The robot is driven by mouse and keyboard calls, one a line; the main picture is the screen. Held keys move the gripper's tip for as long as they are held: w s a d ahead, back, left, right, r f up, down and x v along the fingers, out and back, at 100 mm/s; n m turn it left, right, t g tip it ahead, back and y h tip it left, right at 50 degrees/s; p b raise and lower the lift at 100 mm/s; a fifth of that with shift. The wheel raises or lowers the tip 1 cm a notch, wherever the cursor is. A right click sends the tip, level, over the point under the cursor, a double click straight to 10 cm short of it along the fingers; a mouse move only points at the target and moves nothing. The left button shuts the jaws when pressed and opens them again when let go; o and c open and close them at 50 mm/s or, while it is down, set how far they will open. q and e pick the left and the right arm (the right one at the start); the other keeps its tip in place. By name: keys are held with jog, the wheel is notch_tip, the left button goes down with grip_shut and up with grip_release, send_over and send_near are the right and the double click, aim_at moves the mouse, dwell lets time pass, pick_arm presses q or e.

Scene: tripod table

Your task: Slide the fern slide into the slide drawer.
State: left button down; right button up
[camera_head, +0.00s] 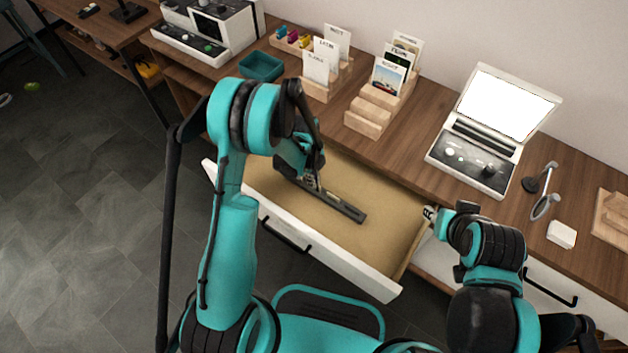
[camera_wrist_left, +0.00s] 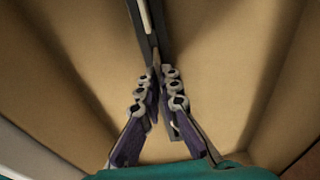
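A long dark rack-like strip (camera_head: 338,203) with a pale line along its top lies in the open drawer (camera_head: 385,245), and it also shows in the left wrist view (camera_wrist_left: 148,22). My left gripper (camera_head: 313,183) points down inside the drawer over the strip's left part. In the left wrist view its fingertips (camera_wrist_left: 158,85) are close together, either side of the strip's line. Whether they grip anything thin is unclear. I cannot make out the fern slide. My right gripper (camera_head: 430,213) is by the drawer's right side; its finger opening is too small to read.
Wooden card stands (camera_head: 368,116) with labelled cards and a teal tray (camera_head: 261,66) stand on the desk behind the drawer. A lit light box (camera_head: 505,105) stands at right, near a magnifier (camera_head: 543,206) and white block (camera_head: 561,234). The drawer floor right of the strip is bare.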

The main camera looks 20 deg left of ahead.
pick_arm(q)
jog(key=shift+f, duration=0.35)
jog(key=c, duration=1.6)
grip_release()
jog(key=shift+c, duration=0.2)
jog(key=shift+r+p, duration=2.65)
jog(key=shift+r, duration=1.9)
